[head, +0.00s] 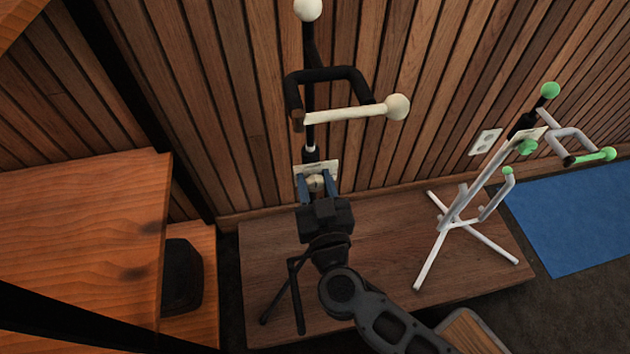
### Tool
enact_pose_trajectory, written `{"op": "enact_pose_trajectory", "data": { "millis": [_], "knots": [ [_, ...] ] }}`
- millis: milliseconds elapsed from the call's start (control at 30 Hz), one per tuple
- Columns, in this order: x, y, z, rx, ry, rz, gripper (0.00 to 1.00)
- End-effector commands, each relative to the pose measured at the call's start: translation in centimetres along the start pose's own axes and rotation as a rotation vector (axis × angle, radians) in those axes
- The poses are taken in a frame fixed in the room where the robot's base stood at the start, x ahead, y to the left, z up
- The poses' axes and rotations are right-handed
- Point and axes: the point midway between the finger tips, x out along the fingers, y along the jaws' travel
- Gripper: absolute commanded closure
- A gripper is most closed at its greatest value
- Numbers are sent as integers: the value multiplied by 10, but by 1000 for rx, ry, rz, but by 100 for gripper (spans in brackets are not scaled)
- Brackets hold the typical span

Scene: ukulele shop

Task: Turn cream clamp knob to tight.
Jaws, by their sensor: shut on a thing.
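A black stand with cream parts stands upright in the middle of the head view, against the wood wall. Its cream arm (345,114) ends in a cream ball (397,107), and another cream ball tops the pole. Lower on the pole is a cream plate (329,167) with the small round cream clamp knob (316,181) in front of it. My gripper (316,184) reaches up from below, with one blue finger on each side of the knob, shut on it. The fingers and gripper body hide part of the knob, and its turn angle cannot be told.
A white stand with green ends (458,205) stands to the right on the low brown platform (385,260). A wooden counter (80,230) is close at left, with a dark object (182,275) beside it. A blue mat (575,220) lies at right.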

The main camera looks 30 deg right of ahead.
Motion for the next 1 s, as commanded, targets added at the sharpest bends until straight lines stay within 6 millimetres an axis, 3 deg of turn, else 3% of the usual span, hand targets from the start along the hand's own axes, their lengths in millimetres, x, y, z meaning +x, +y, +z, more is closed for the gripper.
{"op": "enact_pose_trajectory", "data": {
  "millis": [200, 367, 800, 1000],
  "knots": [
    [0, 0, 0, 0, 0, 0, 90],
    [0, 0, -2, 24, -1, 1, 90],
    [0, 1, -2, 337, -1, 2, 90],
    [-1, 0, 0, 404, -1, 0, 90]
  ]
}}
